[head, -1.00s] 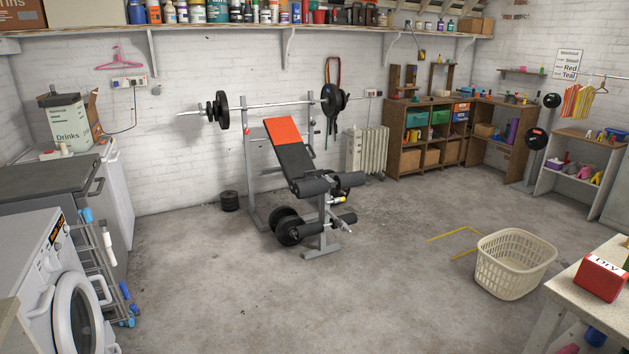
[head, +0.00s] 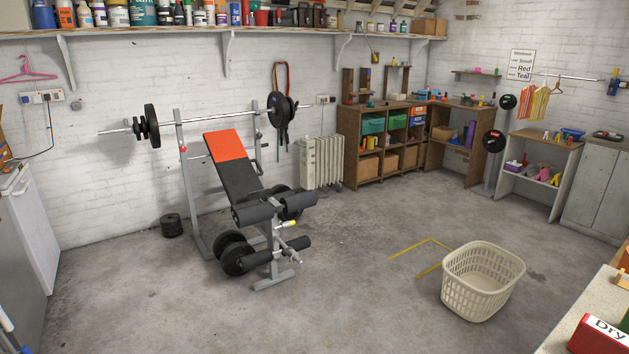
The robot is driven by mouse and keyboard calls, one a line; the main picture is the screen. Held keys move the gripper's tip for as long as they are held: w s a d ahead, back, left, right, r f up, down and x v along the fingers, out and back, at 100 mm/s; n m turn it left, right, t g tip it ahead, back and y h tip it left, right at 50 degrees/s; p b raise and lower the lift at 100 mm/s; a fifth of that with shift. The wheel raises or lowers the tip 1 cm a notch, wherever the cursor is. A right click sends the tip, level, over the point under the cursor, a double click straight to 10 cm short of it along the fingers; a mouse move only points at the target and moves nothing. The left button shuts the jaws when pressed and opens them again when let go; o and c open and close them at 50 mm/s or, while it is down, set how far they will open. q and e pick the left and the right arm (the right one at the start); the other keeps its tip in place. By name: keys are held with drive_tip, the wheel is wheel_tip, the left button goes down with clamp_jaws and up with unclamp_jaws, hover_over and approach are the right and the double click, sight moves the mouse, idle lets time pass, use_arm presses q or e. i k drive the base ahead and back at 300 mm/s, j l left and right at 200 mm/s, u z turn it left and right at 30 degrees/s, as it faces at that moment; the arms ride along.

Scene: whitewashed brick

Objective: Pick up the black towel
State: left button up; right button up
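I cannot make out a black towel anywhere in the head view. Neither of my grippers is in view. A cream laundry basket (head: 482,283) stands on the floor at the lower right. Its inside looks empty from here.
A weight bench (head: 240,185) with a barbell stands left of centre. Wooden shelves (head: 347,150) and a white radiator (head: 321,163) line the back wall. A table (head: 590,310) with a red box (head: 598,336) is at the lower right. The floor (head: 350,300) between bench and basket is clear.

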sight(262, 194)
drive_tip(key=i+z, duration=0.4)
drive_tip(key=i, duration=2.55)
drive_tip(key=i+l+u, duration=0.1)
drive_tip(key=i, duration=0.45)
drive_tip(key=i+l, duration=0.15)
drive_tip(key=i, duration=0.45)
drive_tip(key=i+l+u, duration=0.1)
drive_tip(key=i, duration=0.45)
drive_tip(key=i+l+u, duration=0.1)
drive_tip(key=i+u, duration=0.35)
drive_tip(key=i+l+u, duration=0.25)
drive_tip(key=u, duration=0.2)
drive_tip(key=i+l+u, duration=0.6)
drive_tip(key=l+u, duration=0.3)
drive_tip(key=j, duration=0.15)
